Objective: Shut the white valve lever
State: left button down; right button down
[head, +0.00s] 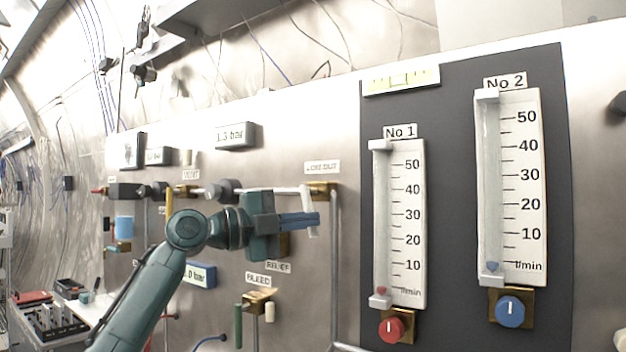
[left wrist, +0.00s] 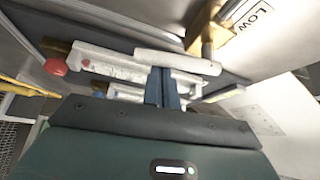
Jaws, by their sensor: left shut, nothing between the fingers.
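The white valve lever (head: 311,229) hangs down, slightly tilted, below a brass valve (head: 324,188) under a label on the steel panel. In the left wrist view the lever (left wrist: 178,62) runs crosswise just beyond my fingertips, with the brass valve (left wrist: 208,38) at upper right. My left gripper (head: 317,219) is shut and empty. Its fingers overlap the lever's lower part in the head view. In the left wrist view the fingertips (left wrist: 162,72) reach the lever's near edge; I cannot tell whether they touch it. My right gripper is not in view.
A dark board to the right carries gauges No 1 (head: 404,225) and No 2 (head: 516,185), with a red knob (head: 391,329) and a blue knob (head: 510,311) below. A bleed valve (head: 258,299) sits below my gripper. A vertical pipe (head: 335,265) runs close to the lever's right.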

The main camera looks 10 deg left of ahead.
pick_arm(q)
jog(key=shift+w+a+f+m+p, duration=0.1)
jog(key=shift+w+a+m+p, duration=0.05)
jog(key=shift+a+m+p, duration=0.2)
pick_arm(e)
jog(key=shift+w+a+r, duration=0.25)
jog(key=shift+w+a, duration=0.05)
pick_arm(q)
jog(key=shift+a, duration=0.1)
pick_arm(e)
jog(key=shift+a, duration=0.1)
